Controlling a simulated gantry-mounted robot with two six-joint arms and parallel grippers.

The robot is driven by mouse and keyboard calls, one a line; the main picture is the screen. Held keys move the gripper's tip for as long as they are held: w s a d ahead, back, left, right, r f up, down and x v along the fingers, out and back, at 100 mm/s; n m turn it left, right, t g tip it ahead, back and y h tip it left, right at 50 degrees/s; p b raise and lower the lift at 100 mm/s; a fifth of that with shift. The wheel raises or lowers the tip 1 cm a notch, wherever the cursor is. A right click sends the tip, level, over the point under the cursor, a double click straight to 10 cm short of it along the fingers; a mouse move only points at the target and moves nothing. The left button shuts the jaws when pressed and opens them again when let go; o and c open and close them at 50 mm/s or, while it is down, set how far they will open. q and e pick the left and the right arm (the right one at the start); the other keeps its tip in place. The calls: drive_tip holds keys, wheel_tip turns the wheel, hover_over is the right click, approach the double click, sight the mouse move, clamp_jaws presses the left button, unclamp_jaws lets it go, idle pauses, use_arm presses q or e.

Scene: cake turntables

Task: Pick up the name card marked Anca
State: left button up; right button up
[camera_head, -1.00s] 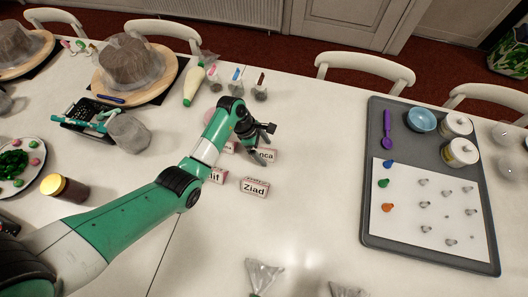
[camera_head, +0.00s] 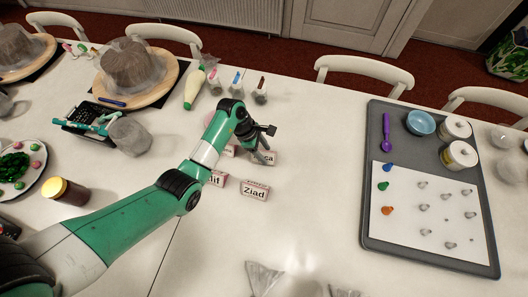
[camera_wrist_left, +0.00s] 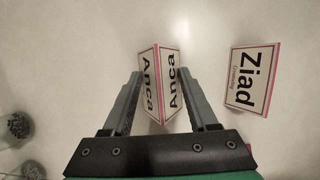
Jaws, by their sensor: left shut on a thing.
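The name card marked Anca (camera_wrist_left: 172,75) is a white folded tent card with pink edges, between the two fingers in the left wrist view. In the head view its right end (camera_head: 268,159) shows with the letters "ca", and the fingers cover the rest. My left gripper (camera_wrist_left: 158,78) is shut on this card; in the head view its fingers (camera_head: 259,152) are over the card. I cannot tell whether the card is clear of the table. My right gripper is not in view.
The Ziad card (camera_head: 254,190) stands just in front, and a card ending in "lif" (camera_head: 217,179) is left of it. Piping bottles (camera_head: 237,82) stand behind. A grey tray (camera_head: 375,215) lies at the right. The table between is clear.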

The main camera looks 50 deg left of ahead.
sight(266, 151)
use_arm(q)
wheel_tip(266, 151, up, 4)
drive_tip(key=shift+s+f+p, duration=0.1)
drive_tip(key=shift+f+p, duration=0.15)
drive_tip(key=shift+p, duration=0.75)
drive_tip(key=s+r+p, duration=0.2)
drive_tip(key=r, duration=0.1)
drive_tip(key=s+r+p, duration=0.1)
drive_tip(key=shift+s+a+r+p, duration=0.2)
drive_tip(key=shift+s+r+p, duration=0.05)
drive_tip(key=shift+p, duration=0.05)
drive_tip(key=s+r+p, duration=0.4)
drive_tip(key=s, duration=0.5)
drive_tip(key=shift+s+a+r+p, duration=0.2)
drive_tip(key=shift+s+a+p, duration=0.1)
drive_tip(key=shift+a+p, duration=0.1)
drive_tip(key=shift+s, duration=0.35)
